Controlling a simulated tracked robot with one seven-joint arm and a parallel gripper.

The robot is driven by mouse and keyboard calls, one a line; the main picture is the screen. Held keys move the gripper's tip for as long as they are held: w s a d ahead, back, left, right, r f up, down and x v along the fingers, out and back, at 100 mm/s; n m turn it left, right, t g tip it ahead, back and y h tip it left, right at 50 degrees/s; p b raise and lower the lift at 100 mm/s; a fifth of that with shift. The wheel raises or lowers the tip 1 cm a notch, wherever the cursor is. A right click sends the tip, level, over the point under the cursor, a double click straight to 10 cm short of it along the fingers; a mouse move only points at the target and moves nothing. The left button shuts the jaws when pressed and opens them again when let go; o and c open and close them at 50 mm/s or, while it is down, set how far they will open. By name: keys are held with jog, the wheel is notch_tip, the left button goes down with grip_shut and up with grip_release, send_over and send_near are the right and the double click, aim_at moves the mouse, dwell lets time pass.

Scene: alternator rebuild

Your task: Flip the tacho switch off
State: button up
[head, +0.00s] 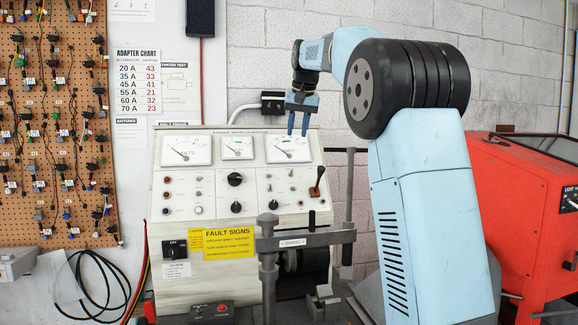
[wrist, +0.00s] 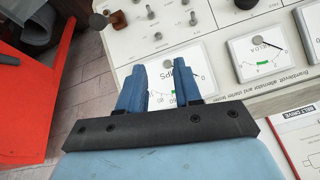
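A white alternator test bench (head: 240,190) stands against the wall, with several small toggle switches, knobs and lamps on its sloped face. The toggles at the panel's right (head: 292,173) show below the right-hand gauge; no label marking one as tacho is legible. In the wrist view, several metal toggles (wrist: 158,36) lie beyond my fingertips. My gripper (head: 298,128) is above the right-hand gauge (head: 284,152), fingers pointing down. Its blue fingers (wrist: 160,66) are apart with nothing between them, over that gauge, and do not visibly touch a switch. Toggle positions are too small to tell.
A brown-handled lever (head: 318,181) rises from the panel's right edge, near the toggles. A grey clamp frame (head: 300,240) stands before the bench. A red machine (head: 525,210) is at right. Yellow fault signs (head: 229,243) are lower on the bench.

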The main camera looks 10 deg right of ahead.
aim_at(292, 170)
jog(key=x, duration=1.3)
jog(key=shift+w+d+f, duration=0.2)
jog(key=shift+w+f, duration=0.1)
grip_shut()
